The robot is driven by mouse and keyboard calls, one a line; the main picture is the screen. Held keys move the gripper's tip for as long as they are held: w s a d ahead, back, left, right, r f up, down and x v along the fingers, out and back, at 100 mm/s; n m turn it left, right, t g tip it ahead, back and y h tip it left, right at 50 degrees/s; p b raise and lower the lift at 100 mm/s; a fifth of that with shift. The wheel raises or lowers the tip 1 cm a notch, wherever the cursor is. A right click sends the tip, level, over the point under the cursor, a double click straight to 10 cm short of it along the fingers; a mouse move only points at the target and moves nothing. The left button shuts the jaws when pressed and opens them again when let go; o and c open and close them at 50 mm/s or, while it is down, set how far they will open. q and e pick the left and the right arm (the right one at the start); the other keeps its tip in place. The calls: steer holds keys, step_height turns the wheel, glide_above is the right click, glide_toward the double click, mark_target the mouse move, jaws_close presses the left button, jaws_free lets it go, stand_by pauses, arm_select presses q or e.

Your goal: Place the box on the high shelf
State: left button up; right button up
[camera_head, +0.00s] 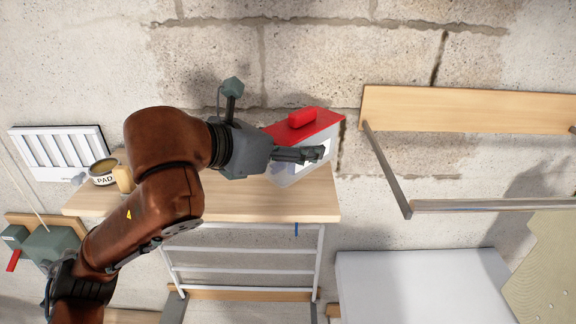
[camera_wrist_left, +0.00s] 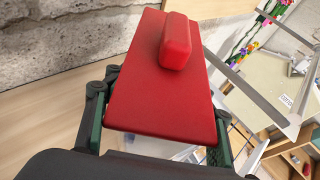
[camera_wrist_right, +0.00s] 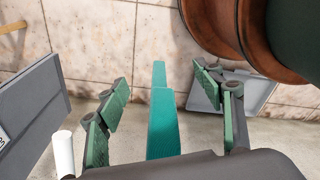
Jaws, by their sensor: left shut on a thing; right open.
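The box (camera_head: 283,181) has a pale body and a red lid with a red handle. In the left wrist view its red lid (camera_wrist_left: 155,95) lies between the fingers. My left gripper (camera_head: 300,154) is shut on the box, its fingers along the near side in the head view. The box is over the wooden bench top (camera_head: 250,207); whether it touches the wood I cannot tell. A wooden wall shelf (camera_head: 470,110) with metal brackets is to the right of the box, apart from it. My right gripper (camera_wrist_right: 160,95) is open and shows only in its wrist view.
A round tin (camera_head: 103,174) stands at the bench's left end. A white slatted rack (camera_head: 62,150) is at far left. The shelf's metal bar (camera_head: 490,205) juts out at right. A white surface (camera_head: 420,285) lies lower right. A teal bar (camera_wrist_right: 163,120) shows between the right fingers.

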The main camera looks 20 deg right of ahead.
arm_select(q)
steer(key=shift+w+a+f, duration=0.25)
steer(key=shift+w+f, duration=0.2)
steer(key=shift+f, duration=0.15)
steer(key=shift+w+a+f, duration=0.2)
steer(key=shift+w+f, duration=0.25)
steer(key=shift+f, duration=0.15)
steer(key=shift+w+a+f, duration=0.1)
steer(key=shift+w+f, duration=0.05)
steer(key=shift+f, duration=0.75)
steer(key=shift+w+f, duration=0.1)
steer(key=shift+f, duration=0.8)
steer(key=shift+f, duration=0.1)
steer(key=o, duration=1.4)
steer(key=shift+c, duration=0.2)
steer(key=shift+s+a, duration=0.1)
